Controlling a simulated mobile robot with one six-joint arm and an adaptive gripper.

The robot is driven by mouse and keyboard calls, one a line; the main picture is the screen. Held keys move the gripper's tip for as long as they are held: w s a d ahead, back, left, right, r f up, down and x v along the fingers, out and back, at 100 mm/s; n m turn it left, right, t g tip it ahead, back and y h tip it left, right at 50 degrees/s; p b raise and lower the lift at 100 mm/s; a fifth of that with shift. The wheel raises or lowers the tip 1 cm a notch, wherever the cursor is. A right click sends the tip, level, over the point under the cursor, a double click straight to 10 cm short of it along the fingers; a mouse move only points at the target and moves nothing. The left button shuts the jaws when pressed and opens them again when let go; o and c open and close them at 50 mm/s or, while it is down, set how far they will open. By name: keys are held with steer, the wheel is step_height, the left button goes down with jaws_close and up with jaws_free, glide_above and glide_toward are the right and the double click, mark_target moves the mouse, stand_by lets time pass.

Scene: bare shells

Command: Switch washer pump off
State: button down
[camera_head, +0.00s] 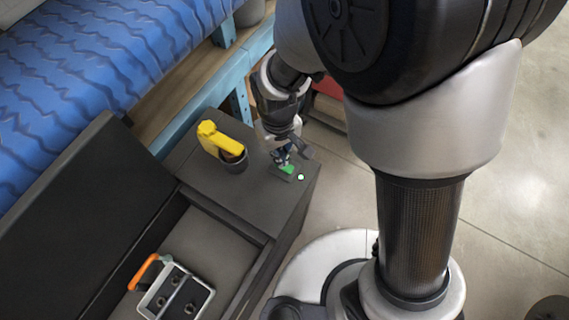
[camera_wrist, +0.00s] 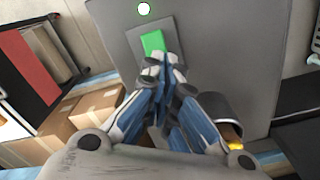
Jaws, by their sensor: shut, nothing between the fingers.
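A green rocker switch (camera_head: 287,169) sits on a small grey plate on top of a dark grey cabinet (camera_head: 222,182). It also shows in the wrist view (camera_wrist: 153,42), with a lit white-green round lamp (camera_wrist: 143,8) beside its plate; the lamp shows in the head view too (camera_head: 301,177). No label is readable. My gripper (camera_head: 281,157) is shut and empty, pointing down at the switch. In the wrist view its fingertips (camera_wrist: 166,66) overlap the lower end of the green rocker. I cannot tell whether they touch it.
A yellow object (camera_head: 219,138) stands in a dark cup (camera_head: 236,161) left of my gripper on the cabinet top. A caddy with an orange handle (camera_head: 145,270) sits in the lower left. Cardboard boxes (camera_wrist: 85,118) show in the wrist view. Open floor (camera_head: 505,180) lies to the right.

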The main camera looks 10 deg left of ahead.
steer(key=shift+f+b, duration=0.85)
steer(key=shift+f, duration=0.25)
stand_by(0.3)
steer(key=shift+r, duration=0.15)
step_height(320, 180, up, 7)
steer(key=p, duration=0.5)
steer(key=shift+p, duration=0.35)
stand_by(0.4)
